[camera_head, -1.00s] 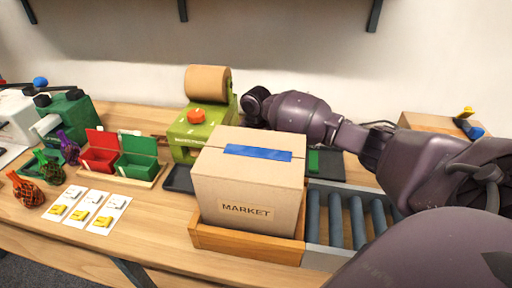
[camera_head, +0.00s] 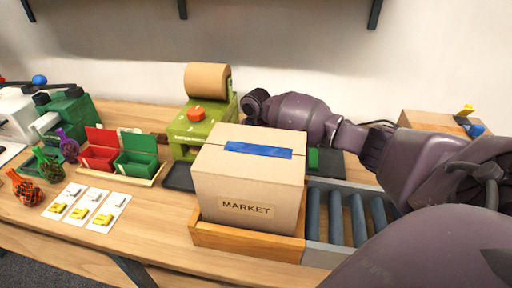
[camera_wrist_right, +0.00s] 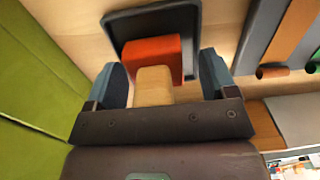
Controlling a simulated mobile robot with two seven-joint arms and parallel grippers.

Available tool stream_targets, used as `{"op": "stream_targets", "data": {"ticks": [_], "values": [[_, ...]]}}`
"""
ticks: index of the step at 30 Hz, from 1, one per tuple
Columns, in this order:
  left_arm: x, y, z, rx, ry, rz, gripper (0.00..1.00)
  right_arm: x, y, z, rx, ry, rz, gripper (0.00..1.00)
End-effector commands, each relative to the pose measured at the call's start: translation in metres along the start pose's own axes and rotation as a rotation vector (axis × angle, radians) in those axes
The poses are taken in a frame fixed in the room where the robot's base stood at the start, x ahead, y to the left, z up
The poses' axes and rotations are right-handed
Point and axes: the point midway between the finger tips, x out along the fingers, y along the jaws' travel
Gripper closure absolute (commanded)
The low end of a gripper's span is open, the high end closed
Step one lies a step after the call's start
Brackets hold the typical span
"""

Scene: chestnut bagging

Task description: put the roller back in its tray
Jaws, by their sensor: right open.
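The roller shows in the right wrist view as an orange-red block (camera_wrist_right: 152,50) with a pale wooden handle (camera_wrist_right: 153,86). Its orange part lies over the dark tray (camera_wrist_right: 112,27), apparently inside the rim; whether it rests on the floor of the tray is not clear. My right gripper (camera_wrist_right: 165,82) is open, with one blue-grey finger on each side of the wooden handle and visible gaps beside it. In the head view the right arm reaches behind the cardboard box (camera_head: 250,180), which hides the gripper and the roller. My left gripper is not in view.
The MARKET box stands in a wooden frame (camera_head: 245,240) beside the roller conveyor (camera_head: 345,215). A green machine with a paper roll (camera_head: 207,82) stands behind it. Red (camera_head: 98,158) and green (camera_head: 137,164) bins, cards and net bags lie left.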

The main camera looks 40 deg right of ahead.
Motion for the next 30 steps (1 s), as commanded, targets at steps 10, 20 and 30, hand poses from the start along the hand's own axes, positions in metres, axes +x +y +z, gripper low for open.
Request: {"op": "stream_targets", "data": {"ticks": [10, 20, 30], "values": [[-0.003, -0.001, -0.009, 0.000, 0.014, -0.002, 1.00, -0.035, 0.000, 0.001, 0.001, -0.005, 0.002, 0.22], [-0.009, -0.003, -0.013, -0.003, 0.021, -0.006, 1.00, -0.100, 0.001, 0.001, 0.000, -0.006, 0.005, 0.22], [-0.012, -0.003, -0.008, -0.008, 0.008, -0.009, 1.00, -0.133, 0.000, 0.000, 0.000, -0.002, 0.003, 0.22]]}}
